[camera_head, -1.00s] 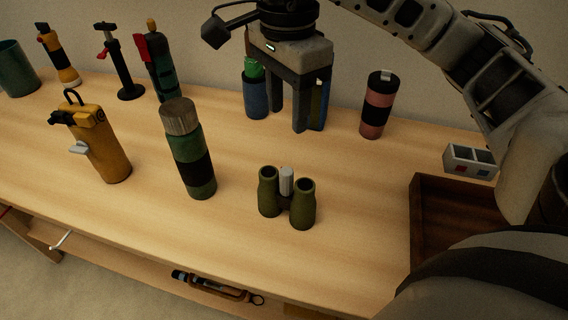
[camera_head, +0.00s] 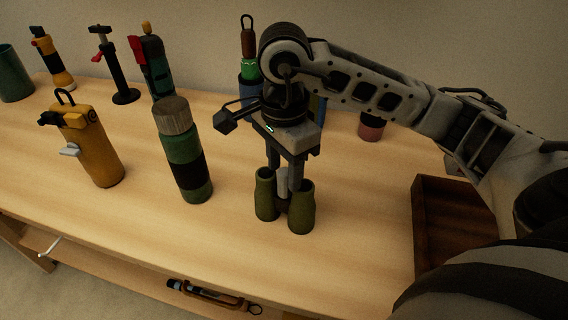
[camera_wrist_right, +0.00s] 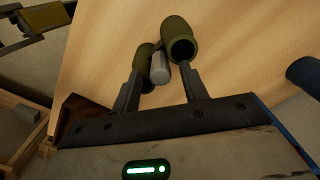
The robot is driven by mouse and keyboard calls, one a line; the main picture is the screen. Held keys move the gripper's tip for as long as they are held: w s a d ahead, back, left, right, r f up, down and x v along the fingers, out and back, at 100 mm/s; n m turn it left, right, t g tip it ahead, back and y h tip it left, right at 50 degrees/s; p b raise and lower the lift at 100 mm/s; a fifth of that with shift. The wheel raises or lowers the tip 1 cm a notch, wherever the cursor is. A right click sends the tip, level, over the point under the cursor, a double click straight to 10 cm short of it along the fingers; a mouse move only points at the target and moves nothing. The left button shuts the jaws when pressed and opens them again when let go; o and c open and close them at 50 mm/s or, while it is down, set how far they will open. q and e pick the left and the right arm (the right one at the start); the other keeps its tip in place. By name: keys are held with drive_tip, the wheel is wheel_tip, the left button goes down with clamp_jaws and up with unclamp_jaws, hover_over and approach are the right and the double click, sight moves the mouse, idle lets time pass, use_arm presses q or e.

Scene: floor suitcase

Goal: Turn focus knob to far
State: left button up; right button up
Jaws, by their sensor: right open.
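Olive-green binoculars (camera_head: 299,207) stand upright on the wooden table in the head view, with a light grey focus knob (camera_head: 283,181) between the two barrels. The binoculars (camera_wrist_right: 179,38) and the knob (camera_wrist_right: 160,68) also show in the right wrist view. My right gripper (camera_head: 283,178) points down over the binoculars, open, with one finger on each side of the knob. In the right wrist view the fingers (camera_wrist_right: 160,82) are apart and the knob lies between them; I cannot tell whether they touch it. My left gripper is not in view.
A green bottle with a wooden cap (camera_head: 182,150) stands left of the binoculars, and a yellow bottle (camera_head: 92,143) farther left. An open dark wooden box (camera_head: 447,228) is at the right. Bare table (camera_head: 350,200) lies between the binoculars and the box.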

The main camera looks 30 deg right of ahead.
clamp_jaws()
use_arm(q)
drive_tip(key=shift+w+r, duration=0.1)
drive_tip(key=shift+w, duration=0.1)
use_arm(e)
drive_tip(key=shift+m, duration=0.3)
drive_tip(key=shift+m+b, duration=0.5)
drive_tip(key=shift+m, duration=0.8)
drive_tip(key=shift+m+b, duration=0.6)
drive_tip(key=shift+m, duration=0.5)
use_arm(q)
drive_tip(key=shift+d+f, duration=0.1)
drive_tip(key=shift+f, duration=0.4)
use_arm(e)
drive_tip(key=shift+m, duration=1)
unclamp_jaws()
